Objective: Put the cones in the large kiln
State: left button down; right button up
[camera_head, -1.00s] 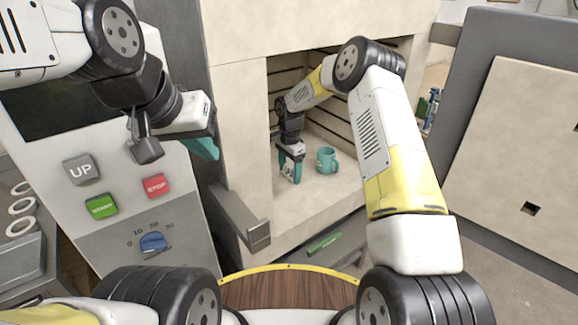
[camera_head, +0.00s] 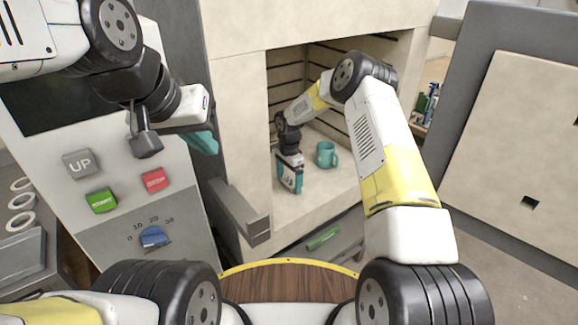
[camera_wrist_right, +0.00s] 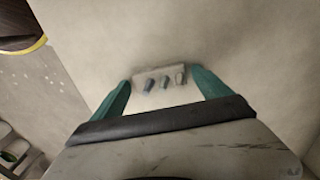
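The cones (camera_wrist_right: 164,82) are a small pale slab with three little grey-green cones, seen in the right wrist view. The slab spans the space between the teal fingertips of my right gripper (camera_wrist_right: 162,78), which appear to press on its ends. In the head view my right gripper (camera_head: 290,186) points down inside the large kiln (camera_head: 238,100), low over its floor, left of a teal mug. The slab is too small to make out clearly there. My left gripper (camera_head: 203,142) hangs in front of the control panel; its fingers are mostly hidden behind its body.
The teal mug (camera_head: 327,155) stands on the kiln floor. The kiln door (camera_head: 520,150) is swung open at the right. The control panel (camera_head: 120,190) with buttons and a blue dial is at the left. A latch bracket (camera_head: 240,215) sticks out by the kiln opening.

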aim_at(290, 176)
jog(key=shift+r, duration=0.15)
notch_tip(290, 176, up, 8)
jog(key=shift+f, duration=0.25)
dwell(0.3)
jog(key=shift+s+d, duration=0.1)
